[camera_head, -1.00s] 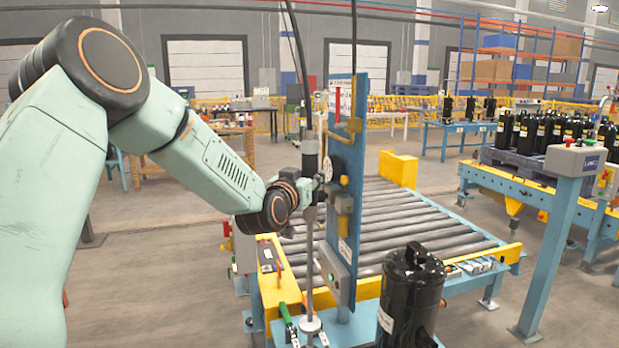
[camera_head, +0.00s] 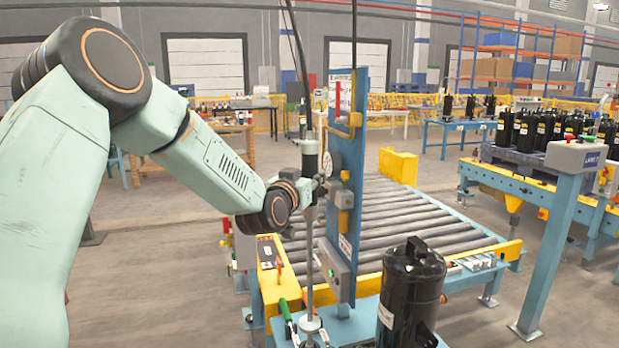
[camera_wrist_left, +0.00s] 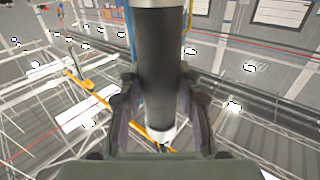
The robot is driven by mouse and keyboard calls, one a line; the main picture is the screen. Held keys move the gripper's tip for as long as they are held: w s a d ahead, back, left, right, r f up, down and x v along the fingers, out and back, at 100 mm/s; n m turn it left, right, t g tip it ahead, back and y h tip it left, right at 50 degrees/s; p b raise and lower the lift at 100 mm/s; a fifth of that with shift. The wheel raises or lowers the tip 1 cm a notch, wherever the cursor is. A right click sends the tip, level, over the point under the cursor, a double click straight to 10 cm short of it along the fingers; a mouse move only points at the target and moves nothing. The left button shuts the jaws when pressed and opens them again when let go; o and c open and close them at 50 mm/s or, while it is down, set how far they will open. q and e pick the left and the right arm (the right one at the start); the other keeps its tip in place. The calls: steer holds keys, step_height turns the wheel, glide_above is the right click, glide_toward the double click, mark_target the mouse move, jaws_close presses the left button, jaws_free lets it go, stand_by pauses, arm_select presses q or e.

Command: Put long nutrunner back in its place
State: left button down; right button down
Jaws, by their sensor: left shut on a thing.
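The long nutrunner (camera_head: 310,163) is a tall, thin, upright tool with a dark and silver body, hanging from a cable. My left gripper (camera_head: 312,190) is shut on it, and the gripper's far finger is partly hidden behind the tool. In the left wrist view the nutrunner's dark cylindrical body (camera_wrist_left: 163,70) stands between the two fingers of my left gripper (camera_wrist_left: 160,125). The nutrunner's lower end (camera_head: 310,323) is near a white round piece at the station's front corner. A blue upright panel (camera_head: 345,200) with yellow brackets stands just right of the tool. My right gripper is not in view.
A roller conveyor (camera_head: 400,225) lies behind the panel. A black compressor (camera_head: 411,290) stands at front right, close to the panel. A green-handled tool (camera_head: 287,312) rests on the yellow edge. A blue post with a control box (camera_head: 575,160) stands at right.

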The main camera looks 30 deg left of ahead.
mark_target(307, 215)
arm_select(q)
steer(key=shift+f+b, duration=3.1)
steer(key=shift+f, duration=1)
stand_by(2.0)
steer(key=c, duration=1.4)
jaws_free()
steer(key=o, duration=0.5)
steer(key=shift+s, duration=0.15)
steer(key=shift+o, duration=0.3)
steer(key=shift+f, duration=0.1)
steer(key=shift+f, duration=0.35)
steer(key=s+d, duration=0.2)
steer(key=s, duration=0.9)
steer(key=shift+s+d+r, duration=0.15)
steer(key=shift+s+r, duration=0.1)
